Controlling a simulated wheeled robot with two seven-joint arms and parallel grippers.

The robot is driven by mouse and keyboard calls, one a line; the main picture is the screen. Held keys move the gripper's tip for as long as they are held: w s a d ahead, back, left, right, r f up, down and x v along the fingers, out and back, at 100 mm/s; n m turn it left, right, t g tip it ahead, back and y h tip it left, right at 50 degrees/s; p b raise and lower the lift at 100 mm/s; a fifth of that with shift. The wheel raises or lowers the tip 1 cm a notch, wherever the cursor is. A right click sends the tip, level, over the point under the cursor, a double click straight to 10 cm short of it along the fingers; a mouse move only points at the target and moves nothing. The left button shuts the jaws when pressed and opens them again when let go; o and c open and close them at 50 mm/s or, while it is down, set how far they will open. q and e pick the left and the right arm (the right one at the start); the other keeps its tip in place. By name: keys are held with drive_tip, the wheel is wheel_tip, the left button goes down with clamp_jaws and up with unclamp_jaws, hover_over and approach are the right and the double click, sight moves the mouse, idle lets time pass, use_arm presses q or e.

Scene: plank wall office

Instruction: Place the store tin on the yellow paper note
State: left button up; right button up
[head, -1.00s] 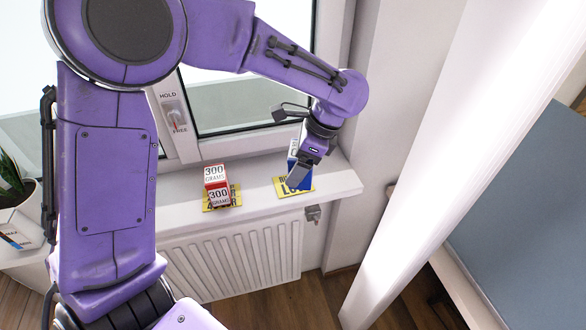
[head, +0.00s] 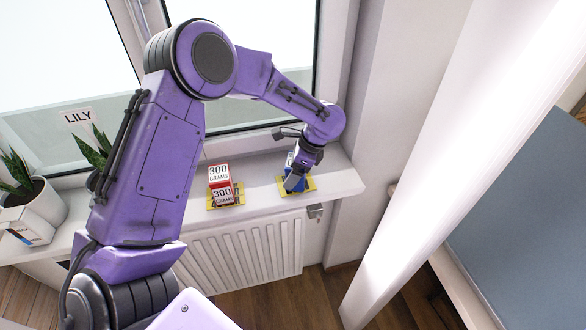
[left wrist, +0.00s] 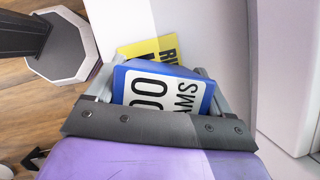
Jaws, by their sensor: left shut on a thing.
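My left gripper (head: 294,182) is shut on a blue tin (head: 289,172) with a white label, over the right part of the window sill. In the left wrist view the blue tin (left wrist: 165,92) fills the gap between the fingers, its label partly reading "00" and "AMS". A yellow paper note (head: 310,184) with dark print lies on the sill at the tin. Part of the note (left wrist: 150,48) shows beyond the tin in the left wrist view. The gripper hides much of the tin, and I cannot tell whether its base touches the note. My right gripper is out of view.
Red and white "300 grams" boxes (head: 220,183) stand on another yellow note (head: 212,206), left of my gripper. A potted plant (head: 38,203) and a "LILY" sign (head: 78,117) are at the left. The sill (head: 345,178) ends just right of the tin; a radiator (head: 245,250) is below.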

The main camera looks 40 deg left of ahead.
use_arm(q)
drive_tip(key=o, duration=1.2)
drive_tip(key=shift+f, duration=0.1)
drive_tip(key=shift+o, duration=0.2)
drive_tip(key=b+v, duration=0.1)
drive_tip(key=v, duration=1.1)
drive_tip(key=shift+r, duration=0.25)
